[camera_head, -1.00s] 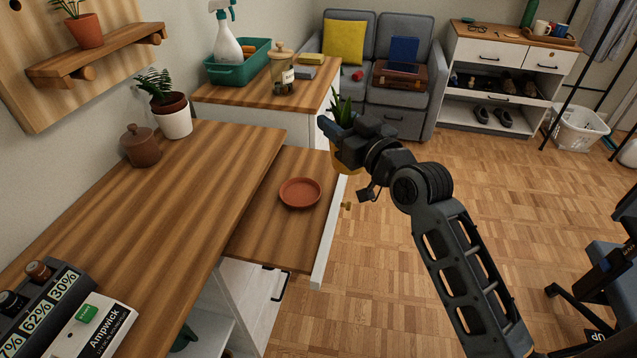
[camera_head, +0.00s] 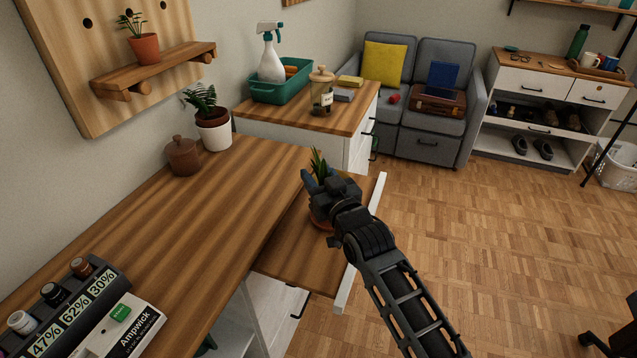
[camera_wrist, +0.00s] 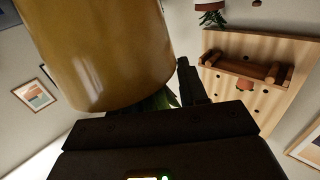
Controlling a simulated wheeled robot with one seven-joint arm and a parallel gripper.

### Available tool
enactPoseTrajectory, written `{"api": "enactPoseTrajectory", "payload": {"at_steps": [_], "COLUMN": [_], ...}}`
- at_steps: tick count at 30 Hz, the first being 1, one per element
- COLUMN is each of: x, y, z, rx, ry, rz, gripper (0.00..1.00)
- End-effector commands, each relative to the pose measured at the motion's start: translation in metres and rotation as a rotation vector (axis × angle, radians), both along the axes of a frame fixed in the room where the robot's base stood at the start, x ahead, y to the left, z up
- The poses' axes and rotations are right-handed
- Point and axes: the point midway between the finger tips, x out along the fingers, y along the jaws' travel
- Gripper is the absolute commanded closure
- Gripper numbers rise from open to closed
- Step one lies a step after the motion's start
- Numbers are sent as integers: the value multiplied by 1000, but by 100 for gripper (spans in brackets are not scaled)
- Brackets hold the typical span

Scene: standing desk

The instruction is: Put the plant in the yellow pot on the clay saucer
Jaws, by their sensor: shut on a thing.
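The plant (camera_head: 317,161) shows its green leaves above my gripper in the head view. Its yellow pot is mostly hidden there, but it fills the upper left of the wrist view (camera_wrist: 100,55). My gripper (camera_head: 322,188) is shut on the yellow pot. The clay saucer (camera_head: 318,224) lies on the lower pull-out wooden board, largely covered by my gripper and the pot. The pot is over or very near the saucer in the head view; I cannot tell whether they touch.
The pull-out board (camera_head: 300,262) has bare wood in front of the saucer. The higher desktop (camera_head: 190,235) lies to its left, with a brown lidded pot (camera_head: 183,158) and a plant in a white pot (camera_head: 214,133). A side cabinet (camera_head: 300,119) stands behind.

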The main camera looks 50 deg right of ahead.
Motion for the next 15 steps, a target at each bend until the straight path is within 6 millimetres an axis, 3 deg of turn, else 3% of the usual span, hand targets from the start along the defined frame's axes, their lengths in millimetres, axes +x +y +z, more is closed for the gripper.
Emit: {"api": "enactPoseTrajectory", "payload": {"at_steps": [6,15], "x": [0,0], "y": [0,0], "z": [-18,-20], "rx": [-3,-3], "ry": [-3,-3], "rz": [0,0], "gripper": [100,100]}}
